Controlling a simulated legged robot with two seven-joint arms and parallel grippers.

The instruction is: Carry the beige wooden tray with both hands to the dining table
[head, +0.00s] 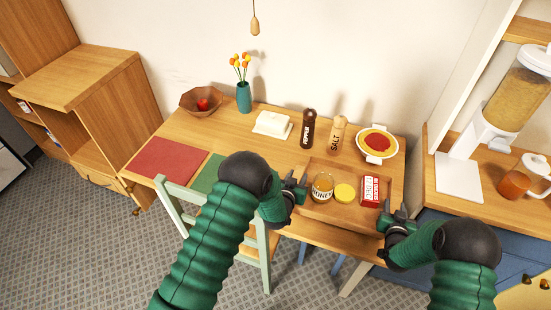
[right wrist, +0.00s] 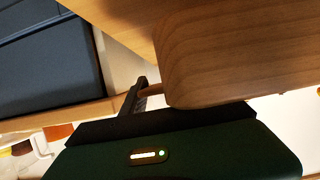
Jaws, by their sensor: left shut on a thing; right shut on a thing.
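The beige wooden tray (head: 330,212) is at the right part of the dining table (head: 180,129), over or on its top; I cannot tell if it touches. It carries a honey jar (head: 322,187), a yellow-lidded item (head: 344,193) and a red and white box (head: 371,190). My left gripper (head: 296,186) is shut on the tray's left side. My right gripper (head: 396,218) is shut on its right side. In the right wrist view, the tray's wooden underside or side (right wrist: 230,50) fills the upper right, and a dark finger (right wrist: 134,97) meets it.
A pepper mill (head: 308,128), a salt mill (head: 337,133), a bowl of red food (head: 377,144) and a butter dish (head: 271,125) stand behind the tray. A green chair (head: 262,245) is at the front. A counter with a cereal dispenser (head: 505,100) is at right.

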